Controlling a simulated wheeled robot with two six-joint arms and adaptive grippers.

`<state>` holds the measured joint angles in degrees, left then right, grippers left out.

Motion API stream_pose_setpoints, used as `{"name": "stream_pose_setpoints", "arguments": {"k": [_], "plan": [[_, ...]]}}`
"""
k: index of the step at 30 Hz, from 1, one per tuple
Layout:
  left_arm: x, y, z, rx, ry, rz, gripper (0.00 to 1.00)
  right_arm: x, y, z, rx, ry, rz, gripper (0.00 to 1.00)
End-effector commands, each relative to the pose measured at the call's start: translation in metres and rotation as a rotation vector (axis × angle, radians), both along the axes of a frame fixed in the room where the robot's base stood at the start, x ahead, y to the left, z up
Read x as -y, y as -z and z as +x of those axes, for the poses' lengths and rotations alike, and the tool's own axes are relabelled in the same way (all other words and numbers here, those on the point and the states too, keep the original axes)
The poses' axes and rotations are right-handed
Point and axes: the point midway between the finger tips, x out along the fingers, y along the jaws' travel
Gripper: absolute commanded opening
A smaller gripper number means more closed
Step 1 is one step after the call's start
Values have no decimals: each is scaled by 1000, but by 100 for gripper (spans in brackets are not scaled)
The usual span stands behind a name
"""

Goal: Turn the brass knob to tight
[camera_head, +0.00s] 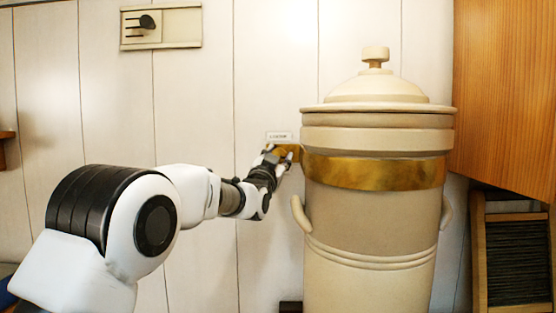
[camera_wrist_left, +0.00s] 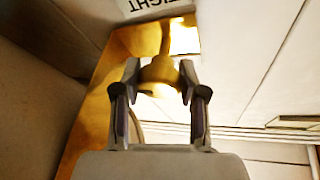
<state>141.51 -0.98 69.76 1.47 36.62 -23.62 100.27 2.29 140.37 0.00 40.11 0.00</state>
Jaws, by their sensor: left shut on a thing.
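The brass knob (camera_wrist_left: 160,76) shows in the left wrist view between the two fingers of my left gripper (camera_wrist_left: 159,92), which is shut on it. My right gripper is not in view.
A large cream lidded crock (camera_head: 375,220) with a brass band (camera_head: 374,172) stands close right of my left gripper. A wall plate with a dark knob (camera_head: 147,22) is at upper left. A wooden cabinet (camera_head: 503,90) and washboard-like frame (camera_head: 517,255) are at right.

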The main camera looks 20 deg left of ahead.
Motion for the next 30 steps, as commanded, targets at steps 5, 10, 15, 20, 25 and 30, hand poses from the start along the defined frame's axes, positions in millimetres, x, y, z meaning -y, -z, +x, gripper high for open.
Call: {"name": "stream_pose_setpoints", "arguments": {"k": [5, 10, 15, 20, 25, 30], "plan": [[-1, -2, 0, -42, -1, 158, 7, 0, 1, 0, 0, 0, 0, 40], [0, -4, 0, -88, -1, 315, 7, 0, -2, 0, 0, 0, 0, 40], [-1, -5, 0, -134, 0, 470, 7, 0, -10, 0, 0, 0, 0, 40], [-1, -6, 0, -176, -1, 615, 7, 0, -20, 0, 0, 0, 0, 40], [0, -7, 0, -220, -1, 772, 7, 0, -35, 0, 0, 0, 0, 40], [0, -8, 0, -265, -1, 925, 7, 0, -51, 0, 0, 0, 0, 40]]}}
